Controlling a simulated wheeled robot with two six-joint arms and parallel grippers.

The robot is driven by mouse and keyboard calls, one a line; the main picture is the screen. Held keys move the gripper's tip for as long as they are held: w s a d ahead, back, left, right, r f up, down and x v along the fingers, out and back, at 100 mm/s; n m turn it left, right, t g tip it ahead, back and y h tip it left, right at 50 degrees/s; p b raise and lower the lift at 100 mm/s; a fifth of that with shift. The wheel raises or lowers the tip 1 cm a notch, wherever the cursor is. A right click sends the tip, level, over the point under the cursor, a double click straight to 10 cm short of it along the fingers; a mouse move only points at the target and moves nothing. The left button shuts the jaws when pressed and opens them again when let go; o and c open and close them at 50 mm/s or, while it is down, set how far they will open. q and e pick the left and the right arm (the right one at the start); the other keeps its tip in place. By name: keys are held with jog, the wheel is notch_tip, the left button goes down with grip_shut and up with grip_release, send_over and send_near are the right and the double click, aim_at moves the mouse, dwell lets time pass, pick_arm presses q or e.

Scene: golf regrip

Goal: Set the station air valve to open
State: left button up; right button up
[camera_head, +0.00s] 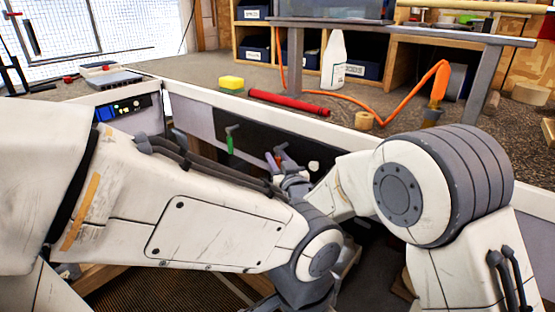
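A dark panel (258,142) is set in the bench front. A green-handled fitting (230,142) with a grey top hangs on it at the left. A small reddish-purple piece (271,161) shows to its right, beside my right gripper (283,158). The label and setting of the air valve are too small to read, and I cannot tell which fitting it is. My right gripper is at the panel, partly hidden behind my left arm. I cannot tell whether its fingers are open or touching the piece. My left arm crosses the foreground; its gripper does not show.
A grey raised shelf (400,30) stands behind. A control box (130,108) is at the left.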

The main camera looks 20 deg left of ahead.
grip_shut()
dwell(1.3)
